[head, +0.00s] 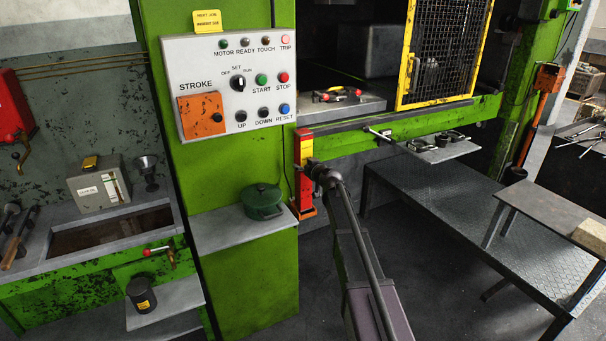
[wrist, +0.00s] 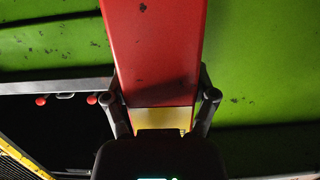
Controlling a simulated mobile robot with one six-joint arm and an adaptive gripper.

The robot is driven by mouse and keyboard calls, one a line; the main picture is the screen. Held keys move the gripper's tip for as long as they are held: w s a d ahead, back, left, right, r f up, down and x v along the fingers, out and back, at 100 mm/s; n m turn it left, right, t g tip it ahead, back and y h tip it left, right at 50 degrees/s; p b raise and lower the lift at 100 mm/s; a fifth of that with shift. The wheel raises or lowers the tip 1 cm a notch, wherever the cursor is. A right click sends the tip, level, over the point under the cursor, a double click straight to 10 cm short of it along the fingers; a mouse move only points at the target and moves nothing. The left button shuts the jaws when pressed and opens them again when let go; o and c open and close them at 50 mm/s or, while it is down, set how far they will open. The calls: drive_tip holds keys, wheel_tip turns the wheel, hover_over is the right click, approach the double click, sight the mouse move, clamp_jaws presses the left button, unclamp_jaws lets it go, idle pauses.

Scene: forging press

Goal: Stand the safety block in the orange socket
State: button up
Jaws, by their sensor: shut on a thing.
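The safety block is a long red bar with a yellow band. It stands roughly upright in the head view (head: 302,153), against the front of the green press post. It fills the middle of the wrist view (wrist: 157,45). My gripper (head: 318,168) is shut on it, with one finger on each side near the yellow band in the wrist view (wrist: 163,100). An orange piece that looks like the socket (head: 304,211) shows at the block's lower end. My arm partly hides this area, and I cannot tell whether the block is seated in it.
The control panel (head: 230,82) is left of the block. A green pot (head: 262,203) stands on a shelf close by. The mesh guard (head: 437,50) and the press bed are to the right. A dark step platform (head: 440,200) lies right of my arm.

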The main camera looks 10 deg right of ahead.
drive_tip(key=shift+f+b, duration=0.85)
drive_tip(key=shift+f, duration=0.3)
drive_tip(key=o, duration=1.2)
drive_tip(key=shift+r, duration=0.1)
drive_tip(key=p+v, duration=0.2)
drive_tip(key=v, duration=1)
drive_tip(key=shift+s, duration=0.1)
